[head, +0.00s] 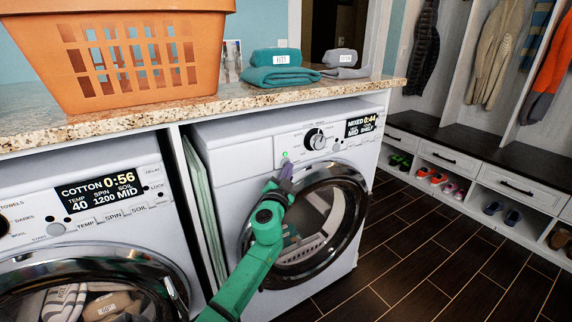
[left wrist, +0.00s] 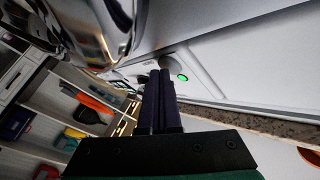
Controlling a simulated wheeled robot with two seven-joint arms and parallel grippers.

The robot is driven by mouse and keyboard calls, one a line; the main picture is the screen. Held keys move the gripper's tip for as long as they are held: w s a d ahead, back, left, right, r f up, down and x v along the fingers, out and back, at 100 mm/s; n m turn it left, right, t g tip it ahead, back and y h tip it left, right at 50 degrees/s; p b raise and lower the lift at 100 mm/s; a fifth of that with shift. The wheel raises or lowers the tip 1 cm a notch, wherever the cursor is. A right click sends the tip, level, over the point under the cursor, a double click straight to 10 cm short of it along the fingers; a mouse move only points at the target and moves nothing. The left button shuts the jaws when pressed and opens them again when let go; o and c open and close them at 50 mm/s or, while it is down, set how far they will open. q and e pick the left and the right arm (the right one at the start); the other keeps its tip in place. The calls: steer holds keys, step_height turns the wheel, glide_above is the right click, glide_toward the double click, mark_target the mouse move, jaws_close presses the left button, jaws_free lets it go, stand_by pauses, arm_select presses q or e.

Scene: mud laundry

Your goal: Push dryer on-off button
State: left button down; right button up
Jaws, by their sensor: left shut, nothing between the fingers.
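The dryer (head: 230,135) is the white machine on the right under the counter, with a dial, a lit display reading MIXED 0:44 and a round glass door (head: 350,205). The on-off button (head: 285,161) is at the left of its panel, below a small green light (head: 284,153). My left gripper (head: 286,170) is shut and empty, its dark fingertips at the button. In the left wrist view the fingertips (left wrist: 160,75) reach the panel beside the lit green light (left wrist: 183,77). They partly cover the button, so I cannot tell whether they touch it. My right gripper is not in view.
A washer (head: 90,235) with a COTTON 0:56 display stands at the left. The granite counter (head: 190,112) above holds an orange basket (head: 110,95) and folded towels (head: 278,75). The floor (head: 420,245) at the right is clear, before a shoe bench (head: 470,165).

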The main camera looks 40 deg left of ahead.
arm_select(q)
steer(key=shift+a, duration=0.15)
stand_by(0.4)
steer(key=shift+s+d, duration=0.25)
steer(key=shift+d, duration=0.5)
steer(key=d, duration=0.2)
steer(key=s+d, duration=0.1)
steer(key=d, duration=0.1)
steer(key=shift+s+d, duration=0.2)
steer(key=shift+d, duration=0.2)
